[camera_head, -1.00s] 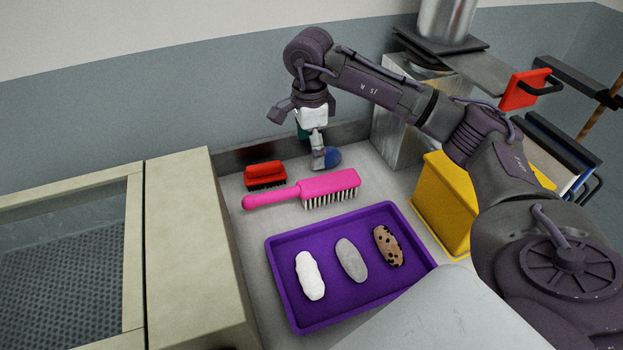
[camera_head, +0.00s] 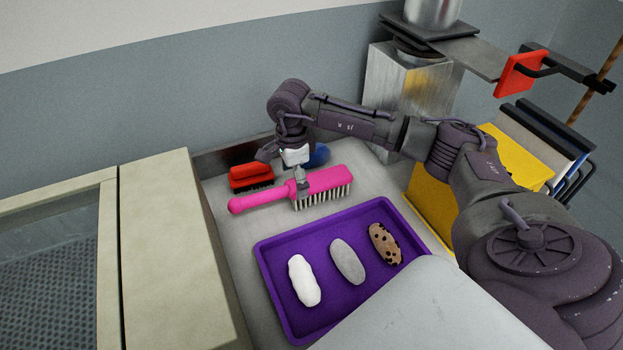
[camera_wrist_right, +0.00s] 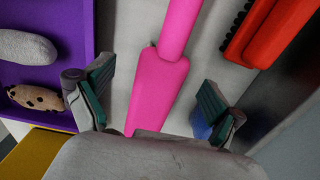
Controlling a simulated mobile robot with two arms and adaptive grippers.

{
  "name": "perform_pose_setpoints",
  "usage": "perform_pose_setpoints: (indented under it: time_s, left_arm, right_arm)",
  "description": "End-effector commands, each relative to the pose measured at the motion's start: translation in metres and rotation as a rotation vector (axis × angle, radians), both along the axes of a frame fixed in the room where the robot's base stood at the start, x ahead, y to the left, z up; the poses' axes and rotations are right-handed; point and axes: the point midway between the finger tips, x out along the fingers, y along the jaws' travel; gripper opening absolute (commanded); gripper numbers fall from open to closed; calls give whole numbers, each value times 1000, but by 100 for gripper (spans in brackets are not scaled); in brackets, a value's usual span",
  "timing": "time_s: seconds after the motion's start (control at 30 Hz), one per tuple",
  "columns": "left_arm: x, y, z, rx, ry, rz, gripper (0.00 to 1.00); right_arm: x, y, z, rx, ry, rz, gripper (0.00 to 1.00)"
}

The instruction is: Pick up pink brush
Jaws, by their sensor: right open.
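The pink brush (camera_head: 322,183) lies on the grey work surface with its bristles facing the purple tray and its handle pointing left in the head view. My right gripper (camera_head: 301,183) is over the brush, near where the handle meets the head. In the right wrist view the brush (camera_wrist_right: 160,85) runs between the two spread fingers of my right gripper (camera_wrist_right: 155,105), with a gap on both sides. The gripper is open and holds nothing. Part of the brush head is hidden by the gripper's body there. My left gripper is out of view.
A red brush (camera_head: 250,176) lies close behind the pink handle. A blue item (camera_head: 319,155) sits behind my gripper. The purple tray (camera_head: 290,325) in front holds white, grey and spotted rolls. A yellow container (camera_head: 432,200) stands right; a metal block (camera_head: 400,95) stands behind.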

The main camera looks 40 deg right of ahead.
Motion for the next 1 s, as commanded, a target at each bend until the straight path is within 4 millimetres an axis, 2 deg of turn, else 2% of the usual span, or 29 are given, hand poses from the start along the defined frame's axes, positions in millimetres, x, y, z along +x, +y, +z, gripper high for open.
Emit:
perform_pose_setpoints:
  time_s: [0.17, 0.3, 0.43, 0.7, 0.77, 1.0]
  left_arm:
    - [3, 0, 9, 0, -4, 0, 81]
    - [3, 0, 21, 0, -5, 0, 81]
    - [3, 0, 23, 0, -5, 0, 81]
    - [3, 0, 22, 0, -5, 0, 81]
    - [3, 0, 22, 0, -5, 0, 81]
    - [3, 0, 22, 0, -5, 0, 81]
  right_arm:
    - [0, -3, -12, 0, 4, -2, 94]
    - [1, -8, -33, 0, 6, -2, 94]
    - [2, -8, -50, 0, 4, -1, 94]
    - [2, -8, -55, 0, 0, 1, 94]
    - [2, -8, -55, 0, 0, 1, 87]
    - [2, -8, -55, 0, 1, 0, 47]
